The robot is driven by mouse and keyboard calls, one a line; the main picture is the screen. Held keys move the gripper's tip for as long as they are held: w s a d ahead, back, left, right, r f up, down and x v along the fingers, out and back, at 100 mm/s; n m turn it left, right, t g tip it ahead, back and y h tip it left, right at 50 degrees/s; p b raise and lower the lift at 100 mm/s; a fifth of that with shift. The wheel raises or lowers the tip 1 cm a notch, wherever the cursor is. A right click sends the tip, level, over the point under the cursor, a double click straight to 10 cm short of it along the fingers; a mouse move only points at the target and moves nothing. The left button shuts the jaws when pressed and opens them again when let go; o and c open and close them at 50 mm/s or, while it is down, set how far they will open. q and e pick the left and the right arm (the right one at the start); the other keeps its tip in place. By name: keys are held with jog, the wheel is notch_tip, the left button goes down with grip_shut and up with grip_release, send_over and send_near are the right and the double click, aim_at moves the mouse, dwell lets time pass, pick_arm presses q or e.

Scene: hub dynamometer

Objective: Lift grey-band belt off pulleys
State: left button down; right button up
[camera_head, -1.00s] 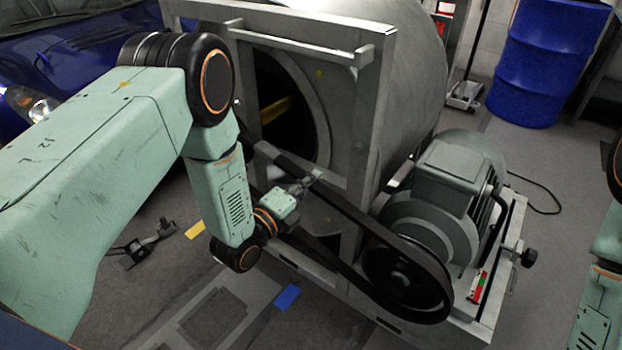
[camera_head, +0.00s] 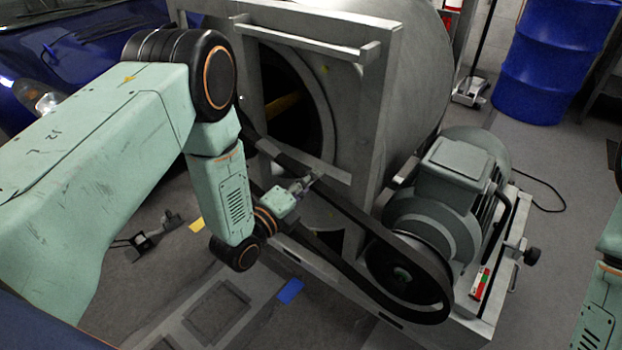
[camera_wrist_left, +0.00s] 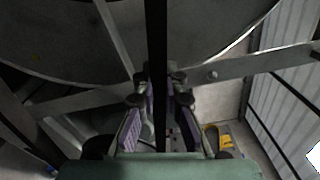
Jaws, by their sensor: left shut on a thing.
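The black belt (camera_head: 348,207) runs from the big drum side at upper left down around the motor pulley (camera_head: 402,275) at lower right. It is still looped around that pulley. My left gripper (camera_head: 311,180) is shut on the belt's upper run, partway between the drum and the motor. In the left wrist view the belt (camera_wrist_left: 156,60) passes as a dark strip between the fingers of my left gripper (camera_wrist_left: 159,95). The belt's far end at the drum is partly hidden by my left arm. My right gripper is out of view.
The motor (camera_head: 455,190) sits on a grey base at right, with a dark knob (camera_head: 531,256) on its edge. The drum's metal frame (camera_head: 372,130) stands close behind the belt. A blue barrel (camera_head: 555,65) and a blue car (camera_head: 70,60) stand farther back.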

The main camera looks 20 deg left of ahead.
pick_arm(q)
jog(key=shift+p+v, duration=0.5)
jog(key=shift+v, duration=0.45)
jog(key=p+v, duration=0.5)
jog(key=v, duration=0.5)
jog(key=shift+s+r+p, duration=0.2)
jog(key=shift+r+p, duration=0.1)
jog(key=shift+r, duration=0.05)
dwell(1.0)
dwell(0.5)
